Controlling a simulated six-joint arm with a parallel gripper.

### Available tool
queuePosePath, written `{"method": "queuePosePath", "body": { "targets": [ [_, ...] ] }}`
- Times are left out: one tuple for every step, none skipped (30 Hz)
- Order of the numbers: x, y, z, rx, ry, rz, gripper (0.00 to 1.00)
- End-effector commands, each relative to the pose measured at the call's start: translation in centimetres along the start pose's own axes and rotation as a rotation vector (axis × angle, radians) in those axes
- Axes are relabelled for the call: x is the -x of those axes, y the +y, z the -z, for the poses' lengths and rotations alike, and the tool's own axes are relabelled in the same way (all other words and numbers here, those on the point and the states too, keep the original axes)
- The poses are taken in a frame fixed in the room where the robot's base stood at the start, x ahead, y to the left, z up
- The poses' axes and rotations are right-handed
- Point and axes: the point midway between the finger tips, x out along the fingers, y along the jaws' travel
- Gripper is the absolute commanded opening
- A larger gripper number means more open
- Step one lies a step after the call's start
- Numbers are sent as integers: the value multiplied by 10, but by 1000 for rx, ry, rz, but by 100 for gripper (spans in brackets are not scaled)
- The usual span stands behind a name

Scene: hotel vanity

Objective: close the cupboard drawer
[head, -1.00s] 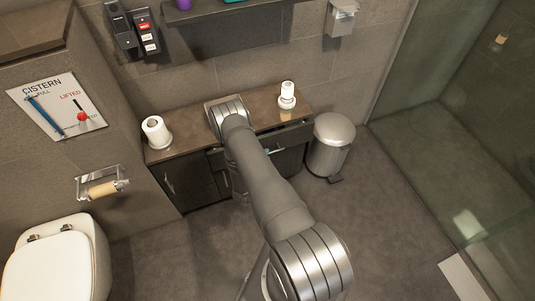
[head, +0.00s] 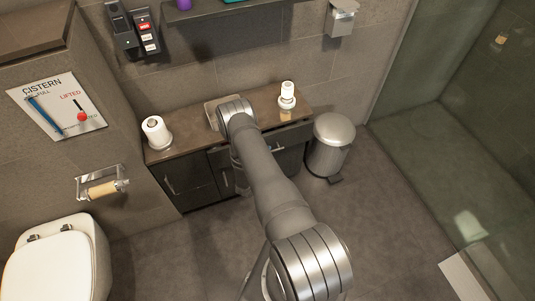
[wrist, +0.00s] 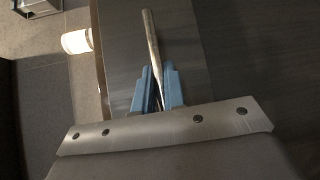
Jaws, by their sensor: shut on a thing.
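The dark cupboard (head: 196,185) stands against the wall under a brown top. Its drawer (head: 291,136) is at the upper right, just under the top, partly hidden by my arm; I cannot tell from the head view how far out it stands. In the wrist view, my gripper (wrist: 160,88) has its two blue fingers closed around a slim metal bar handle (wrist: 149,32). The handle runs parallel to the brown top's edge, across a dark front (wrist: 190,50). In the head view my arm hides the gripper and the handle.
A toilet roll (head: 156,132) stands on the cupboard top at the left, and a white bottle (head: 287,96) at the right. A metal pedal bin (head: 330,146) stands close by the cupboard's right side. The floor in front is clear. The toilet (head: 60,260) is at the lower left.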

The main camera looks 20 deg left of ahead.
Motion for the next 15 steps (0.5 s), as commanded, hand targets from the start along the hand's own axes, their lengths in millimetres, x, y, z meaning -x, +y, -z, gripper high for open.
{"method": "queuePosePath", "body": {
  "targets": [
    [-6, 2, 6, -4, 0, -3, 0],
    [-9, 3, 9, -4, -1, -3, 0],
    [-14, 4, 14, -4, -1, -2, 0],
    [-17, 5, 17, -4, -1, -2, 0],
    [-20, 6, 20, -4, -1, -3, 0],
    [-23, 6, 23, -3, -1, -1, 0],
    [-25, 7, 25, -2, -1, -1, 0],
    [-26, 8, 26, -2, -1, -1, 0],
    [-28, 8, 27, -2, 0, -1, 0],
    [-28, 8, 28, -2, 0, -1, 0],
    [-28, 8, 28, -2, 0, 0, 0],
    [-28, 8, 28, -2, 1, -1, 0],
    [-28, 9, 28, -2, 1, -1, 0],
    [-29, 9, 29, -2, 2, -1, 0],
    [-29, 9, 29, -3, 2, -1, 0]
  ]
}}
